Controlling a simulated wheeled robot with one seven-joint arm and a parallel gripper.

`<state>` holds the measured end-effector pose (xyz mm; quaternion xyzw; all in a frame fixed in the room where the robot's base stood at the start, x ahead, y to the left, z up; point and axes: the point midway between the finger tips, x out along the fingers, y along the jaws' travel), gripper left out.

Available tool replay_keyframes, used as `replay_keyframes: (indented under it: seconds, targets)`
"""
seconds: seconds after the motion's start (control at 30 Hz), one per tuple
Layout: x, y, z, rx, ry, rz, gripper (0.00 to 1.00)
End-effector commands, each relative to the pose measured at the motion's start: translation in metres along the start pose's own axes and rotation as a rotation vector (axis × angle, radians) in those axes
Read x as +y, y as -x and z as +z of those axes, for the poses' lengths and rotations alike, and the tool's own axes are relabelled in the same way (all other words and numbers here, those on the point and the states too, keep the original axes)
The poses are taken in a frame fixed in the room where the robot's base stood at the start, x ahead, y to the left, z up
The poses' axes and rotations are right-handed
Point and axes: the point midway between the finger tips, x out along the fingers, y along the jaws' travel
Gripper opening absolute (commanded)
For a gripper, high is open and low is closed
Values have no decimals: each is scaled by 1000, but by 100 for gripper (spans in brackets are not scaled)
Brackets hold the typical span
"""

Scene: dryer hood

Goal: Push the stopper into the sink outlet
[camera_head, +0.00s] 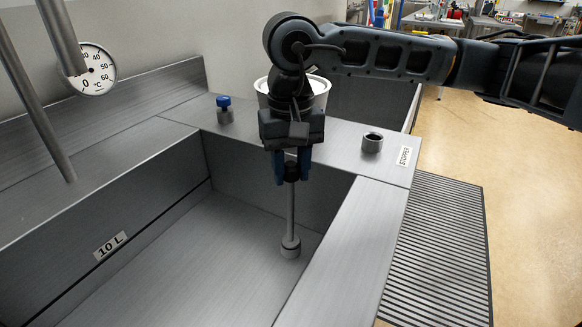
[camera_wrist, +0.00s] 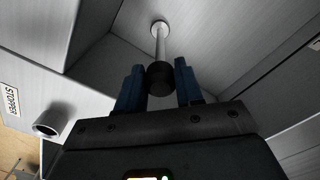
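The stopper (camera_head: 290,222) is a grey rod with a black knob on top and a short grey cylinder at its lower end. It stands upright inside the sink (camera_head: 190,262), close to the corner under my gripper. My gripper (camera_head: 291,174) points down with its blue fingers on both sides of the knob. In the wrist view the stopper (camera_wrist: 160,45) runs away from my gripper (camera_wrist: 160,85), and the fingers appear closed against the knob. The outlet is not visible; I cannot tell whether the cylinder touches the floor or sits in the outlet.
An empty round holder (camera_head: 372,143) stands on the ledge beside a STOPPER label (camera_head: 404,156). A blue-topped knob (camera_head: 224,110) and a white container (camera_head: 319,88) are behind my gripper. A thermometer dial (camera_head: 92,69) and pipes are at left. Sink walls surround the stopper.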

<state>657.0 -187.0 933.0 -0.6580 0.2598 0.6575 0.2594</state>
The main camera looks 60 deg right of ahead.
Motion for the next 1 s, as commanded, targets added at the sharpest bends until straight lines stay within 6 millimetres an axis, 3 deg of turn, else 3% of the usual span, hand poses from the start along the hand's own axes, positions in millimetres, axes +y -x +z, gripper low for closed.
replay_keyframes:
  seconds: [0.27, 0.57, 1.0]
  targets:
    - [0, 0, 0, 0, 0, 0, 62]
    - [0, 4, 0, 2, 0, 1, 62]
    - [0, 67, -1, 3, 1, 1, 62]
